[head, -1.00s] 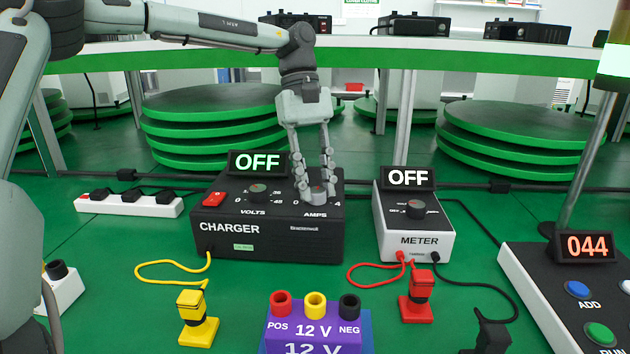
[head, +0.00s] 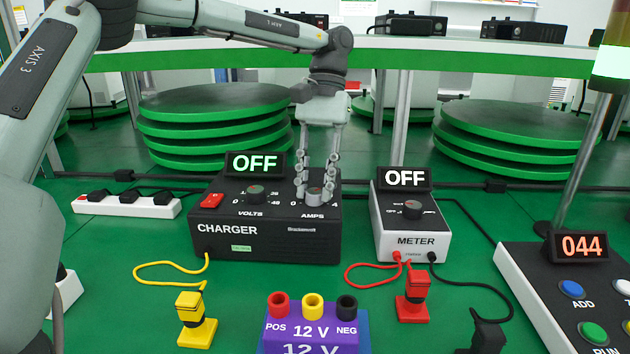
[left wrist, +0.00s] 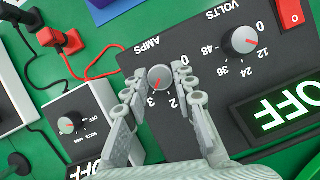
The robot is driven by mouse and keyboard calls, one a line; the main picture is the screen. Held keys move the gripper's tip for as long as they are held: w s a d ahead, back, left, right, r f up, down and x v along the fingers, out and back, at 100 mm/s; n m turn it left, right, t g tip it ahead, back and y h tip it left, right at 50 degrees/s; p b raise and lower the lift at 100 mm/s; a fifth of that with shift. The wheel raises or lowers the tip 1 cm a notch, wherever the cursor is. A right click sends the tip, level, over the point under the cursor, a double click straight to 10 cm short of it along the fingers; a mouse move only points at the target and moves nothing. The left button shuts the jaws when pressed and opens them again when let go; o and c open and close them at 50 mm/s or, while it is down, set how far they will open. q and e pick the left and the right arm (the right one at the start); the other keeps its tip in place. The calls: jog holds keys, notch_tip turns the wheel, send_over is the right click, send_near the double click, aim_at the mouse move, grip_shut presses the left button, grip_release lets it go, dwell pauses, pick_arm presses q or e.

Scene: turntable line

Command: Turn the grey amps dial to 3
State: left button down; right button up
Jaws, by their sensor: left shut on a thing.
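The grey amps dial (head: 315,196) is on the top right of the black charger box (head: 265,243). My left gripper (head: 316,188) reaches down over it from above, shut on the dial. In the left wrist view the two fingers (left wrist: 158,84) sit on either side of the amps dial (left wrist: 160,78). Its red pointer mark faces the lower left of that picture, roughly towards the printed 3, with the 2 beside it. The charger display (head: 255,164) reads OFF. My right gripper is not in view.
The volts dial (head: 256,192) and red switch (head: 212,201) are left of the amps dial. The white meter (head: 415,242), also OFF, stands to the right. Yellow (head: 196,320) and red (head: 412,300) plugs and a purple 12 V battery (head: 311,338) are in front.

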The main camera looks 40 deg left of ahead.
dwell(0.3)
pick_arm(q)
jog(key=c, duration=1.2)
grip_release()
jog(key=shift+v, duration=6.05)
